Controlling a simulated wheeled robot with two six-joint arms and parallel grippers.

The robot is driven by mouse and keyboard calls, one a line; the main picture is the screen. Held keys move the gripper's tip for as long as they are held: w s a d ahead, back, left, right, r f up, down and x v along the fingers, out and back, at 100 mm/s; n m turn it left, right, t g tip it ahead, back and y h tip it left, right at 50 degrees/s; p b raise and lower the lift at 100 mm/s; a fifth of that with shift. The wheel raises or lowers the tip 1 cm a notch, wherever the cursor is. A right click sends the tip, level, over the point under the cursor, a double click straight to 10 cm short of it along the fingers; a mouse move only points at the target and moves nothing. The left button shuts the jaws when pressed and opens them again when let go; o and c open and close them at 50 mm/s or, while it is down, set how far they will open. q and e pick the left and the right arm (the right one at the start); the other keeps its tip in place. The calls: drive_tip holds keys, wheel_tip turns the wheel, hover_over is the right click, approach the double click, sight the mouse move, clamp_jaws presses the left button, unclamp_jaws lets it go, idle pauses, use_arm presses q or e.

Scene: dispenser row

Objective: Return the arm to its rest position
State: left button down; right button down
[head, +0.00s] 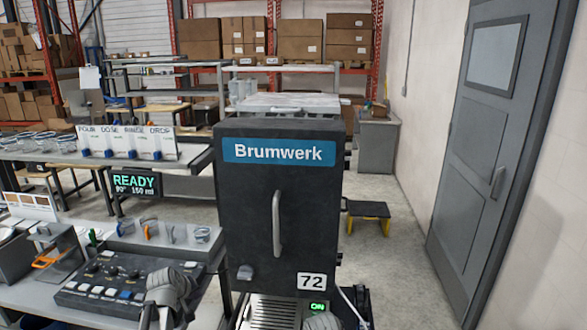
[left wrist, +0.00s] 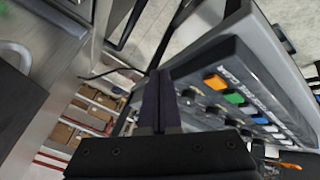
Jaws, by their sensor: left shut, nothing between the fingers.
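My left gripper (left wrist: 158,78) shows in the left wrist view with its two dark fingers together and nothing between them. In the head view, grey parts of my left arm are at the lower left, in front of the button panel (head: 118,284); the fingertips are hard to make out there. The left wrist view shows the same button panel (left wrist: 262,85), tilted, to the right of the fingers. I cannot tell whether the fingers touch anything. My right gripper is not in view.
A dark Brumwerk machine (head: 255,210) with a vertical handle (head: 277,223) stands at centre, to the right of the panel. Open floor lies right of the machine, near a yellow-legged step stool (head: 368,212).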

use_arm(q)
drive_tip(key=s+d+f+m+g, duration=0.25)
drive_tip(key=s+d, duration=0.25)
drive_tip(key=d, duration=0.4)
drive_tip(key=s+d+f+m+g, duration=0.1)
drive_tip(key=s+d+m+g, duration=0.15)
drive_tip(key=s+d, duration=0.45)
drive_tip(key=s+d+m+g+y, duration=0.1)
drive_tip(key=s+d+m+g, duration=0.1)
drive_tip(key=s+d+m, duration=0.4)
drive_tip(key=s+d, duration=0.4)
drive_tip(key=s, duration=0.2)
drive_tip(key=shift+s+d+f+g+y, duration=0.3)
drive_tip(key=shift+d+f+g, duration=0.05)
drive_tip(key=shift+d+g, duration=0.05)
